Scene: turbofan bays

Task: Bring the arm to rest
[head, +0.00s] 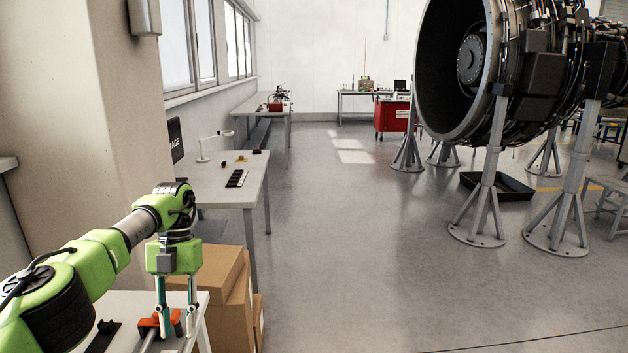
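My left arm comes in from the lower left, and its green gripper (176,320) points down over a white table (130,304). The two fingers stand well apart, so the gripper looks open. An orange-red piece (148,325) with a grey bar lies on this table at the fingertips. Part of it shows between the fingers; whether they touch it I cannot tell. My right arm and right gripper are not in view.
Cardboard boxes (221,283) stand right beside the white table. A workbench (225,192) with a lamp (203,147) and small parts is beyond, along a pillar (62,110). A turbofan engine (447,70) on grey stands is at right. The middle floor is clear.

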